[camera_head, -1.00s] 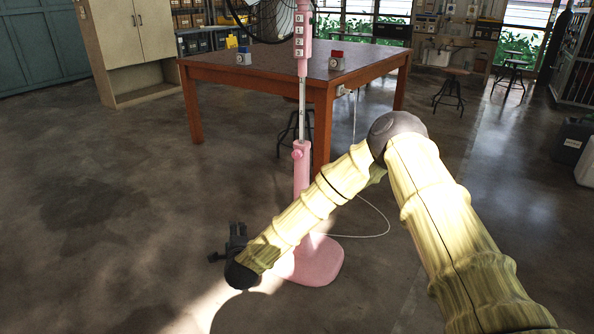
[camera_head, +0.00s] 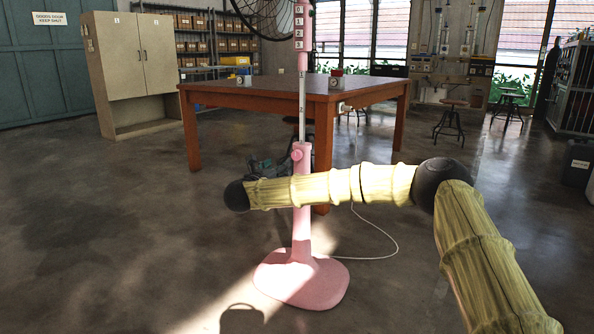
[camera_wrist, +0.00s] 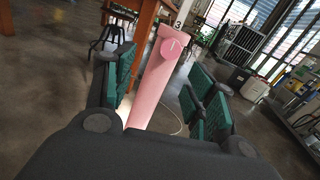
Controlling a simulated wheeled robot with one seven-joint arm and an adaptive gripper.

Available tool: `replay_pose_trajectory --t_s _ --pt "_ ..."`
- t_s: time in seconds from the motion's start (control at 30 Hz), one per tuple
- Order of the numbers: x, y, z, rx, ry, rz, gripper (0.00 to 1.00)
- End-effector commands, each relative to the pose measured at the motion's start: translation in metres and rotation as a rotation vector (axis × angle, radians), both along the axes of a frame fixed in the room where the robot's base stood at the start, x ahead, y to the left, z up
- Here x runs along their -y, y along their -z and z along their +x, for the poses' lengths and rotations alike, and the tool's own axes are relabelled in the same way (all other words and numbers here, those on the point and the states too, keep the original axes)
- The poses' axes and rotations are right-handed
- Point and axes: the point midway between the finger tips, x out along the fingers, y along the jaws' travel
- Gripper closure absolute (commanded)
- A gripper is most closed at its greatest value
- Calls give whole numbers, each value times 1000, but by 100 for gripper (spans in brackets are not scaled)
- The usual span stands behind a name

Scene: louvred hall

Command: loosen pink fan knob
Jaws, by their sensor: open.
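The pink fan (camera_head: 301,240) stands upright on the floor, its pink base plate flat and its steel pole rising from the pink lower tube. The round pink knob (camera_head: 296,155) sits at the top of that tube. In the wrist view the knob (camera_wrist: 171,48) faces me, with a pale line across it. My gripper (camera_head: 265,166) is at the left of the tube, a little below knob height. In the wrist view its green-padded jaws (camera_wrist: 158,88) are wide apart and empty, with the pink tube seen between them. The knob lies beyond the fingertips, and I see no contact.
A brown table (camera_head: 255,92) stands behind the fan, with a blue-and-white item (camera_head: 243,80) and a red-topped item (camera_head: 336,78) on it. A white cord (camera_head: 385,240) lies on the floor right of the fan. Floor at left is clear.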

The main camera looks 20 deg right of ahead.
Motion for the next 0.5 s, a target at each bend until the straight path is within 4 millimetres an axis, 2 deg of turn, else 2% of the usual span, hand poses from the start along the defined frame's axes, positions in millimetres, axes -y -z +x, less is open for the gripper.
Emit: replay_pose_trajectory --t_s 0.1,0.27,0.5 --pt "14 -2 2 37 36 44 45" --pt "21 -6 4 53 50 64 45" --pt "34 -6 18 52 50 62 45"
